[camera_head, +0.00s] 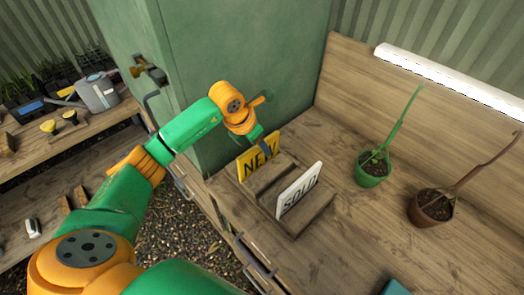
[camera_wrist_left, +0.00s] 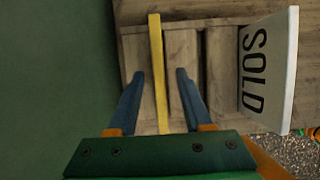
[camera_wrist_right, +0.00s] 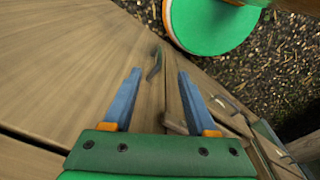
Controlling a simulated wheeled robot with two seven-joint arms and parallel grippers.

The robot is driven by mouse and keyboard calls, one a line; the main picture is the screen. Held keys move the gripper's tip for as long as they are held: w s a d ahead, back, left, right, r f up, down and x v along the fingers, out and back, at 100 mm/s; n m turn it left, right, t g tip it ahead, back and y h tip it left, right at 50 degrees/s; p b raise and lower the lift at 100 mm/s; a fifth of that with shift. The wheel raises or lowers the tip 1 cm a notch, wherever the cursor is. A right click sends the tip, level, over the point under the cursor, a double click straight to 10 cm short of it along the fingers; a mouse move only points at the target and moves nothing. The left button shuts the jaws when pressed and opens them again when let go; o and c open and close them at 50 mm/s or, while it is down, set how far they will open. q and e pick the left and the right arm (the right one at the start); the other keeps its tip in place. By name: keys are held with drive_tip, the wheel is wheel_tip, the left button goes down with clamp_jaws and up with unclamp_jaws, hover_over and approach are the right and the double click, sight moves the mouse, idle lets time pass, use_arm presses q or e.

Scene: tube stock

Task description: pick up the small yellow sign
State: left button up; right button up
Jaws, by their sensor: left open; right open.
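The small yellow sign (camera_head: 259,156), marked NEW, stands upright in a slotted wooden block (camera_head: 262,180) on the bench. My left gripper (camera_head: 262,143) is over its top edge, its fingers partly hidden. In the left wrist view the sign (camera_wrist_left: 157,70) shows edge-on as a thin yellow strip between the open blue fingers of my left gripper (camera_wrist_left: 158,76), with a gap on each side. My right gripper (camera_wrist_right: 159,74) is open and empty above a wooden surface in the right wrist view; it is not visible in the head view.
A white SOLD sign (camera_head: 299,190) stands in the same block, right of the yellow one. A green cabinet (camera_head: 240,60) rises close behind. A green pot (camera_head: 371,170) and a brown pot (camera_head: 430,208) hold plants at right. A watering can (camera_head: 98,93) stands on left shelving.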

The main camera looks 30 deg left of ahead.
sight(259, 158)
use_arm(q)
drive_tip(key=shift+x, duration=1.1)
drive_tip(key=shift+w+d+f, duration=0.1)
drive_tip(key=shift+w+f, duration=0.2)
drive_tip(key=shift+f, duration=0.2)
drive_tip(key=shift+s, duration=0.2)
drive_tip(key=shift+w+f, duration=0.1)
drive_tip(key=shift+f, duration=0.1)
clamp_jaws()
